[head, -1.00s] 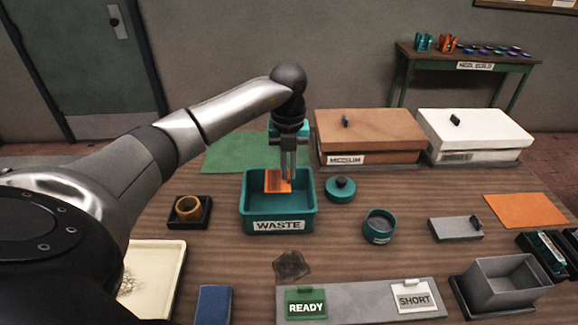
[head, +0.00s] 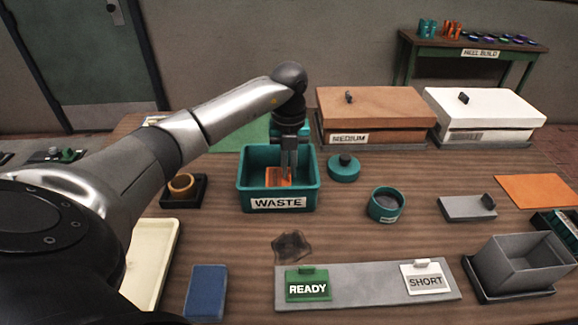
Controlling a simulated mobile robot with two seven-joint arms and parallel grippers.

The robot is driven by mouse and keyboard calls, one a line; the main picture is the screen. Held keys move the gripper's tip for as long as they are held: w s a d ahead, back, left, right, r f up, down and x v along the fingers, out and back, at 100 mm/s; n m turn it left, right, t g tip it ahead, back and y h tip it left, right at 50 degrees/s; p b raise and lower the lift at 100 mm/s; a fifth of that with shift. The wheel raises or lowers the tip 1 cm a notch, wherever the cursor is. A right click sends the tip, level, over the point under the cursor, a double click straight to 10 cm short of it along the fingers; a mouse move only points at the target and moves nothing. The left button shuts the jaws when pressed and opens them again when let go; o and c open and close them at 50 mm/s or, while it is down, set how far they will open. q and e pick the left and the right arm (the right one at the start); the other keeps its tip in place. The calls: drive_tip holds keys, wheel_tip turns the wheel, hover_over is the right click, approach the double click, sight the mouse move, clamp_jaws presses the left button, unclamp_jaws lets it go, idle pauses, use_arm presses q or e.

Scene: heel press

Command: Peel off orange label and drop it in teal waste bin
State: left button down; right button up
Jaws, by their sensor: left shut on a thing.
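The orange label (head: 277,176) is in the head view, inside the mouth of the teal waste bin (head: 277,203), which is marked WASTE. My left gripper (head: 290,172) points down over the bin and is shut on the label, its fingertips at the label's right side. The label sits below the bin's rim level in the picture; I cannot tell whether it touches the bin floor. My right gripper is not in view.
A teal lid (head: 344,169) and a round teal pot (head: 385,205) stand right of the bin. A brown MEDIUM box (head: 383,105) and a white box (head: 484,112) stand behind. A grey strip with READY (head: 308,286) and SHORT (head: 426,278) signs lies in front.

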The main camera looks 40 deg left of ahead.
use_arm(q)
drive_tip(key=shift+c, duration=2.2)
unclamp_jaws()
drive_tip(key=shift+r, duration=0.1)
wheel_tip(320, 180, up, 7)
drive_tip(key=p, duration=0.6)
